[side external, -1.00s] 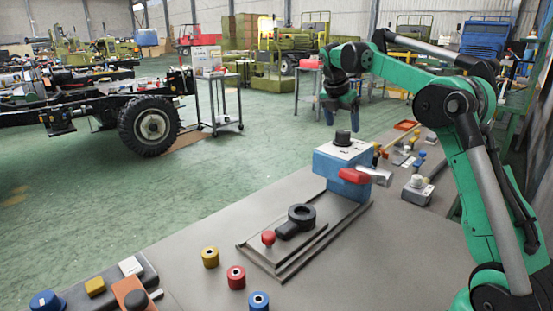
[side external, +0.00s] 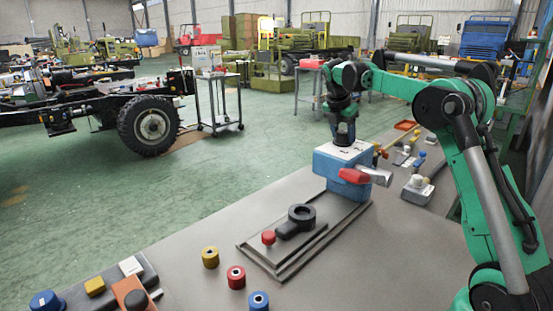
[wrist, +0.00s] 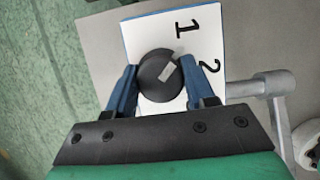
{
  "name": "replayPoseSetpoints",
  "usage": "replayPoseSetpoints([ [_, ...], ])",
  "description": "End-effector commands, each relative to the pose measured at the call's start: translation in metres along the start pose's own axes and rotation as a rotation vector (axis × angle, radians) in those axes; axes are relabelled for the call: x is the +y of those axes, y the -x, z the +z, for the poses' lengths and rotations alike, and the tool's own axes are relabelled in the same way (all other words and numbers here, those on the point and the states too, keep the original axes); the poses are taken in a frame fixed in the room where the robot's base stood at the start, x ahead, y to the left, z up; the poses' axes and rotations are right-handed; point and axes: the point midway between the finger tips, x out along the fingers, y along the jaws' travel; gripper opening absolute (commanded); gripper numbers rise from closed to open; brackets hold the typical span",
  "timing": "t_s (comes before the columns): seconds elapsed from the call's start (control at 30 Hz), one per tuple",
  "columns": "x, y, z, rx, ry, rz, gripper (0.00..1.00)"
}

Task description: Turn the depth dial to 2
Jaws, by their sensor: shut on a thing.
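The depth dial (wrist: 160,76) is a round black knob with a pale pointer mark, on the white top plate (wrist: 206,28) of a blue block (side external: 338,176). The numbers 1 and 2 are printed on the plate. In the wrist view the pointer mark aims up and right, roughly between the two numbers. My gripper (wrist: 160,82) has a blue finger on each side of the dial and is shut on it. In the side view my gripper (side external: 343,138) points straight down over the block and hides the dial.
A red-handled lever (side external: 354,175) sticks out from the block's front. A black ring-ended part (side external: 300,217) and a red knob (side external: 268,238) sit on the base plate. Yellow, red and blue cylinders (side external: 236,277) stand nearby. Bare bench lies in front.

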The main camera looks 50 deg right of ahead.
Motion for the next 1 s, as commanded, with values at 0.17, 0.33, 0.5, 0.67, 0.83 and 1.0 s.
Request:
replayPoseSetpoints([
  [0.17,-0.0003,0.0005,-0.0001,0.002,-0.034,-0.018,0.00],
  [0.33,0.0000,0.0003,0.0001,0.003,-0.117,-0.053,0.00],
  [0.5,0.0000,0.0003,0.0005,0.001,-0.227,-0.099,0.00],
  [0.67,-0.0001,0.0002,0.0005,0.001,-0.326,-0.139,0.00],
  [0.83,-0.0003,0.0003,0.0005,0.000,-0.408,-0.174,0.00],
  [1.0,-0.0004,0.0004,0.0006,0.000,-0.458,-0.194,0.00],
])
